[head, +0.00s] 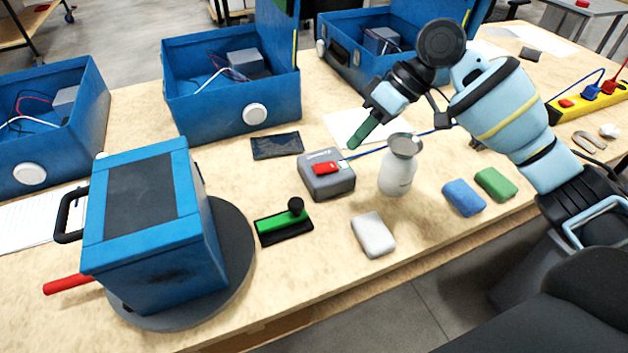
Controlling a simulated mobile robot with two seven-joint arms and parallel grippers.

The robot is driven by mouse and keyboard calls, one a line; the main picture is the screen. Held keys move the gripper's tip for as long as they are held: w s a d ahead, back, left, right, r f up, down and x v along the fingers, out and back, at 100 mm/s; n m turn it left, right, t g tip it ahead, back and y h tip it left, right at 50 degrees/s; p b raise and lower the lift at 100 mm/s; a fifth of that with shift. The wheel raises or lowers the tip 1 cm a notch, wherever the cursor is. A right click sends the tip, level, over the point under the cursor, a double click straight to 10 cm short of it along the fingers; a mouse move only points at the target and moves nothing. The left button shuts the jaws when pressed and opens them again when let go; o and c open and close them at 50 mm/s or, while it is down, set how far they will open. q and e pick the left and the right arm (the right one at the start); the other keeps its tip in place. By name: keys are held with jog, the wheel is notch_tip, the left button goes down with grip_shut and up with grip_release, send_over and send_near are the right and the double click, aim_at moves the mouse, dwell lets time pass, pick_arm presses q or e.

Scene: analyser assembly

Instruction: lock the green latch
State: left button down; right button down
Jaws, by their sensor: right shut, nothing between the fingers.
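The green latch (278,224) is a green bar on a black base plate, lying on the table right of the blue case. A round black knob (296,206) stands up near its right end. My right gripper (357,141) is shut and empty, with dark green fingers pointing down and left. It appears above and behind a grey box with a red switch (326,168), apart from the latch and up to its right. My left gripper is out of view.
The blue case (150,235) stands on a dark round turntable (236,262), with a red handle at lower left. Open blue boxes (205,115) stand behind.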

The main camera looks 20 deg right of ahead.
jog(key=b+x, duration=0.1)
jog(key=x, duration=0.8)
jog(key=shift+w+a+f, duration=0.1)
jog(key=shift+a+f, duration=0.1)
jog(key=shift+f, duration=0.1)
jog(key=a, duration=0.1)
jog(key=s+a, duration=0.1)
jog(key=shift+s+a+f, duration=0.2)
jog(key=shift+a+f, duration=0.1)
jog(key=shift+a, duration=0.1)
jog(key=shift+s+a, duration=0.25)
jog(key=shift+a, duration=0.15)
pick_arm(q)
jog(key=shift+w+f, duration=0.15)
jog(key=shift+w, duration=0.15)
pick_arm(e)
jog(key=shift+f, duration=0.1)
jog(key=shift+a, duration=0.1)
